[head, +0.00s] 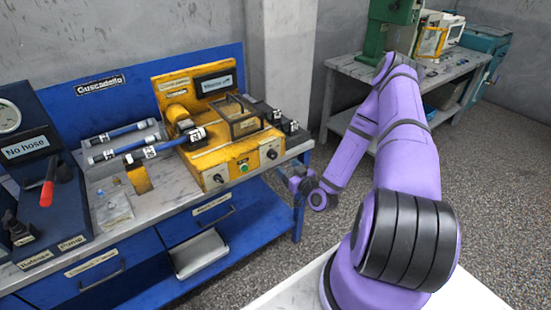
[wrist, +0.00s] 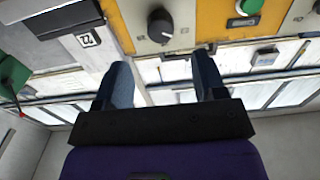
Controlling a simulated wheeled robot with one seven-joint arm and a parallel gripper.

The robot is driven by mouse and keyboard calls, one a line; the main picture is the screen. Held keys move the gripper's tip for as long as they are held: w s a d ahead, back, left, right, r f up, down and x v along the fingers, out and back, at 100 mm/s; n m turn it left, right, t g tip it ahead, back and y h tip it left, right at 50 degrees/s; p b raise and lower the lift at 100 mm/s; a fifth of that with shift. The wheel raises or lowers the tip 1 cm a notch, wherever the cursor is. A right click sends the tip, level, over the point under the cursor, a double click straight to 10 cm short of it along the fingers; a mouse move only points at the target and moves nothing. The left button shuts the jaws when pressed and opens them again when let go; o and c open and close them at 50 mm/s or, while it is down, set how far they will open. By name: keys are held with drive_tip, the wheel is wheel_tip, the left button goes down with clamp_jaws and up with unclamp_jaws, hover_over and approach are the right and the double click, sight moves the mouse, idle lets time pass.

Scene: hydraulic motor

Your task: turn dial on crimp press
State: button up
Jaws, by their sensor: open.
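The yellow crimp press (head: 215,160) stands on the bench. Its front has a left dial (head: 218,179), a green button (head: 243,166) and a right dial (head: 270,154). In the wrist view a black dial (wrist: 160,26) on a grey plate lies beyond my fingertips, roughly in line with the gap between them; it appears to be the right dial. The green button (wrist: 248,6) is right of it. My gripper (wrist: 161,66) is open and empty, apart from the dial. In the head view my gripper (head: 294,180) is small, in front of the press's right end.
Black fittings (head: 290,126) stand right of the press. Blue hoses (head: 125,135) and a gauge panel (head: 25,150) are to the left. Another table (head: 345,68) stands behind, with bare floor between.

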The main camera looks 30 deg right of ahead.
sight(274, 157)
drive_tip(key=w, duration=0.8)
drive_tip(key=shift+a, duration=0.15)
drive_tip(key=shift+s, duration=0.1)
drive_tip(key=c, duration=0.9)
